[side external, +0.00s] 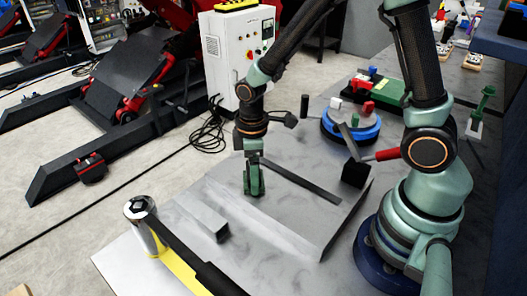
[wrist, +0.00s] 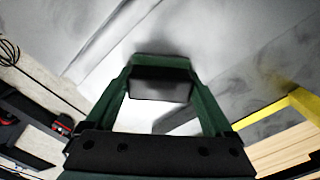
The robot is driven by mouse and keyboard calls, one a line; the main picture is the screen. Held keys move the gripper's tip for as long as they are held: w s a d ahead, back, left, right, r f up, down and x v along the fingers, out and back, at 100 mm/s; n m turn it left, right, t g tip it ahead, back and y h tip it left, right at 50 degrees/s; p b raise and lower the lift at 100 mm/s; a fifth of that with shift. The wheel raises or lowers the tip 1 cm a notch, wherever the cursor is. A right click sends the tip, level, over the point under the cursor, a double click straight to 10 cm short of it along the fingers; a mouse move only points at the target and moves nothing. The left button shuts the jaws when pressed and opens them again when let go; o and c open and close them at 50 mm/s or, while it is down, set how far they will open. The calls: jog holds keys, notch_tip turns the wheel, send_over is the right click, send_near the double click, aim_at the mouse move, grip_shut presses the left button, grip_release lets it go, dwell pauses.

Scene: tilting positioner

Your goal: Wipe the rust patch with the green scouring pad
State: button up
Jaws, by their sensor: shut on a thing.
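My gripper (side external: 254,190) points down over the grey metal plate (side external: 295,225) in the side view. In the wrist view, my gripper (wrist: 162,88) has its two green fingers closed on a dark block with a green far edge, which I take as the green scouring pad (wrist: 160,62). The pad cannot be told apart from the fingers in the side view. It is at or just above the plate; contact cannot be told. I see no clear rust-coloured patch; the surface under the pad is hidden.
A blue round stand (side external: 351,128) with small blocks is behind. A black block (side external: 354,174) stands at right.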

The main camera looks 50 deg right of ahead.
aim_at(233, 170)
jog(key=shift+w, duration=3.5)
notch_tip(233, 170, up, 2)
jog(key=shift+w+r, duration=0.1)
notch_tip(233, 170, up, 6)
jog(key=shift+f, duration=0.1)
